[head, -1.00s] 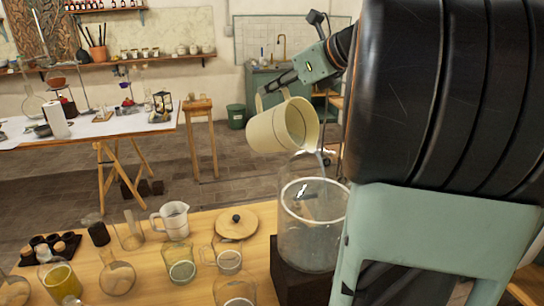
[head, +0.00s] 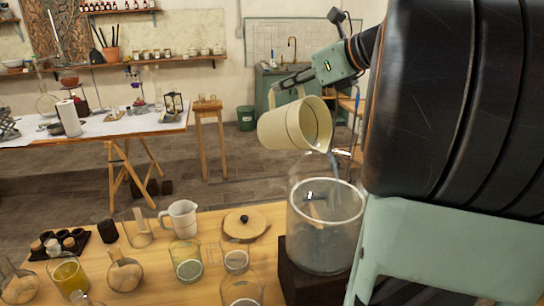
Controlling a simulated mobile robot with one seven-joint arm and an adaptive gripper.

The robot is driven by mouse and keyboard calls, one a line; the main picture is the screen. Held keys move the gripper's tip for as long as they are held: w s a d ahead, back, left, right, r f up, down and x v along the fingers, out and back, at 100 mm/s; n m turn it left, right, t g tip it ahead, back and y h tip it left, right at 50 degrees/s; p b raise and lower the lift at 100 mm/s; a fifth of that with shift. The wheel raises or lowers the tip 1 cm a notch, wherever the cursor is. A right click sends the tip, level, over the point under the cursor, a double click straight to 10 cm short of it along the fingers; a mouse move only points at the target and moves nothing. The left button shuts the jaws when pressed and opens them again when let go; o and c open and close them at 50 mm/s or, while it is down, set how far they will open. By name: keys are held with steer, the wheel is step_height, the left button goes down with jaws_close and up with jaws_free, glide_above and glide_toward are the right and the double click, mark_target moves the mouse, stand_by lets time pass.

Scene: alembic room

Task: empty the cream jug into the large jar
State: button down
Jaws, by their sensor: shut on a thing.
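The cream jug (head: 283,127) is tilted steeply in the head view, its mouth facing right and down. My gripper (head: 292,80) is shut on it at its upper side, by the handle. A thin pale stream (head: 333,163) falls from the jug's lip toward the large jar. The large glass jar (head: 325,232) stands upright below and a little right of the jug, on a dark block (head: 302,284). The jug is above the jar's rim and apart from it. How much is left inside the jug is hidden.
A white measuring jug (head: 183,218), a round wooden lid (head: 245,224), a flask of yellow liquid (head: 68,277) and several glass vessels crowd the wooden table (head: 205,226) left of the jar. A white-topped workbench (head: 110,127) stands behind, across open floor.

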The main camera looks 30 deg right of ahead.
steer(key=shift+s+d+r+t+b, duration=0.3)
steer(key=shift+s+r+t+b, duration=0.25)
steer(key=shift+s+b, duration=0.2)
stand_by(0.9)
steer(key=shift+s+d, duration=0.1)
steer(key=shift+s, duration=0.05)
steer(key=shift+s+d+r+b, duration=0.1)
steer(key=shift+s+r+b, duration=0.1)
steer(key=shift+b, duration=0.25)
steer(key=shift+s+d+r+t+y+b, duration=0.2)
steer(key=shift+s+r+t+y+b, duration=0.25)
steer(key=shift+s+t+b, duration=0.25)
